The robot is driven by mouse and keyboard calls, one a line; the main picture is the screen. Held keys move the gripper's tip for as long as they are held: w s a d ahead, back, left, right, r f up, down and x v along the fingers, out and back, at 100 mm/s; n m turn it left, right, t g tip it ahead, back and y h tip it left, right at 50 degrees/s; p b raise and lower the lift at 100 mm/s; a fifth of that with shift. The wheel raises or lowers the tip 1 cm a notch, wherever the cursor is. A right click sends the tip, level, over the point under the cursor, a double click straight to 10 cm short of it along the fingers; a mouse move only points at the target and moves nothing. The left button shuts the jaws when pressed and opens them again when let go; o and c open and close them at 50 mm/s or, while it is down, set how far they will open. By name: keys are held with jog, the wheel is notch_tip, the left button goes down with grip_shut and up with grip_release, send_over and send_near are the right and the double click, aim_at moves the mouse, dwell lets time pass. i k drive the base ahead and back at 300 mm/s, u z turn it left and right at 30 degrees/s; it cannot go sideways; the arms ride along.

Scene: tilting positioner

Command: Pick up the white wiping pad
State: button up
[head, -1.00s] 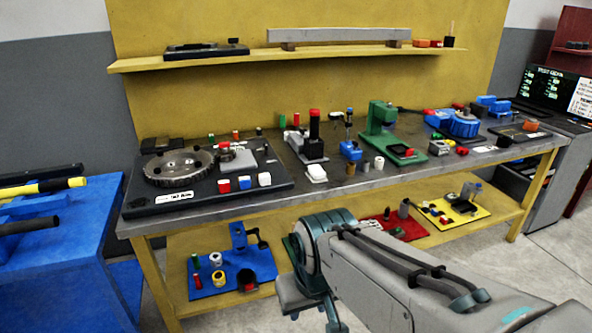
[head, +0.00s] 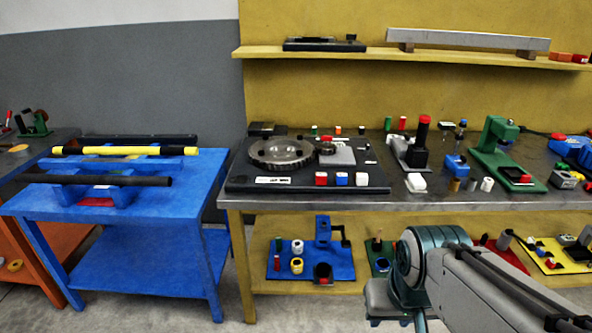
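A small white block-like item (head: 416,183), which looks like the white wiping pad, lies on the grey workbench top near its front edge. It sits just right of the black positioner base (head: 300,186) and in front of a grey-and-black device with a red top (head: 418,146). Nothing covers it. My arm shows at the lower right, below and in front of the bench, apart from the pad. My gripper's fingers do not show in the head view.
The black base carries a toothed round plate (head: 282,154) and red, blue and white blocks. Right of the pad stand small cylinders (head: 487,184) and a green press (head: 494,150). A blue table with bars (head: 150,205) stands left. The lower shelf holds coloured mats.

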aim_at(416, 183)
jog(key=z, duration=0.45)
jog(key=i, duration=0.4)
jog(key=z, duration=0.85)
jog(key=i, duration=1.35)
jog(key=u, duration=1.1)
jog(key=i, duration=0.3)
jog(key=u, duration=0.2)
